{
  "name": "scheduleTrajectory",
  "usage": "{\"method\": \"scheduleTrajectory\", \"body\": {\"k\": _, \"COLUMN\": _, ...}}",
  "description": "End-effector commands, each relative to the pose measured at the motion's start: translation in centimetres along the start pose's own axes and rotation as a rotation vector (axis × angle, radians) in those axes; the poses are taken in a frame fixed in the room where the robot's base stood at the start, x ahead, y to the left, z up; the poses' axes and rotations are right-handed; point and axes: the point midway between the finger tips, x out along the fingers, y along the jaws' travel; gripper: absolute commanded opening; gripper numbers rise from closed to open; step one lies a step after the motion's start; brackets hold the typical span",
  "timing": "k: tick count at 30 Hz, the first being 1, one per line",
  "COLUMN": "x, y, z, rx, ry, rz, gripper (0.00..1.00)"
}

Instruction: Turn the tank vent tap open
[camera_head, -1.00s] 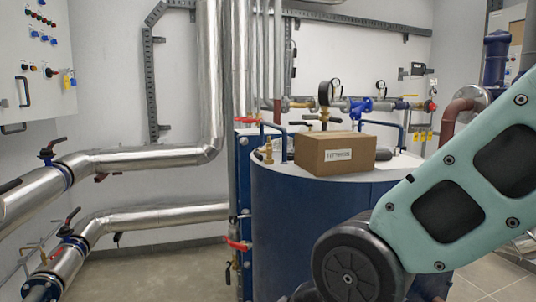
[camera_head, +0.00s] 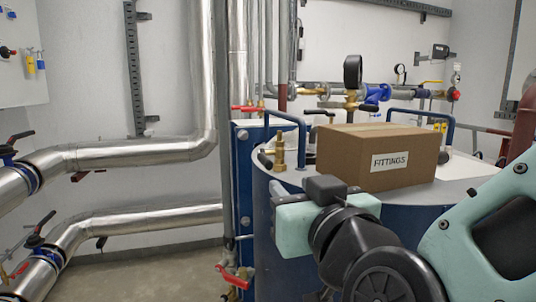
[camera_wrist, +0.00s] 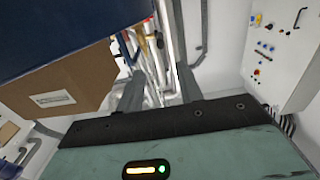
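A small brass tap (camera_head: 279,152) stands upright on the near left rim of the blue tank (camera_head: 287,235), with a short dark lever at its left side. It looks like the vent tap, but I cannot tell its setting. My gripper (camera_wrist: 160,78) is open and empty in the wrist view, its two dark fingers apart. In the head view its teal body is in front of the tank, below and right of the tap; the fingers are mostly hidden there. The tap is not clearly told apart in the wrist view, where pipes and brass fittings show beyond the fingers.
A cardboard box (camera_head: 345,160) marked FITTINGS sits on the tank top, right of the tap and close to my gripper. It also shows in the wrist view (camera_wrist: 85,80). Silver pipes (camera_head: 130,156) run at left.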

Motion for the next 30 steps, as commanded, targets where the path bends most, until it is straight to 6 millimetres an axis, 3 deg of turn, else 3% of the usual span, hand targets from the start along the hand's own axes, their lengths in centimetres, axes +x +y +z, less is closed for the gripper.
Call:
{"method": "scheduleTrajectory", "body": {"k": 17, "x": 2.8, "y": 0.1, "z": -0.5, "rx": -0.002, "ry": -0.005, "rz": -0.003, "gripper": 0.36}}
{"method": "scheduleTrajectory", "body": {"k": 30, "x": 12.3, "y": 0.0, "z": -0.2, "rx": 0.0, "ry": -0.002, "rz": -0.003, "gripper": 0.36}}
